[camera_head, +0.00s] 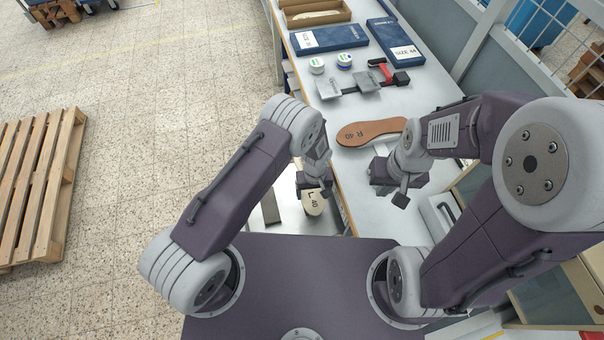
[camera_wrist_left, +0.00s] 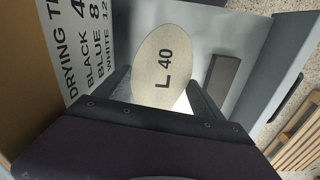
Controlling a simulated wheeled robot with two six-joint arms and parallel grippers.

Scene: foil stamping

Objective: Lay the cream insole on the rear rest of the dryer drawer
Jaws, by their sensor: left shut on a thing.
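My left gripper (camera_head: 318,188) is shut on the cream insole (camera_head: 314,204), which is marked "L 40". In the left wrist view the insole (camera_wrist_left: 163,62) stands out beyond the jaws. It is over the pale dryer drawer (camera_head: 290,222), which also shows in the left wrist view (camera_wrist_left: 258,55). One dark rest bar (camera_head: 270,208) lies bare in the drawer, left of the insole; it also shows in the left wrist view (camera_wrist_left: 221,78). I cannot tell whether the insole touches a rest. My right gripper (camera_head: 400,188) is above the bench; its jaw opening is unclear.
A brown insole (camera_head: 370,132) marked "R 40" lies on the bench (camera_head: 408,115). Behind it are a tool with a red part (camera_head: 387,73), two small jars (camera_head: 344,61), blue boxes (camera_head: 328,38) and a cardboard box (camera_head: 316,14). A drying time sign (camera_wrist_left: 80,55) stands beside the drawer.

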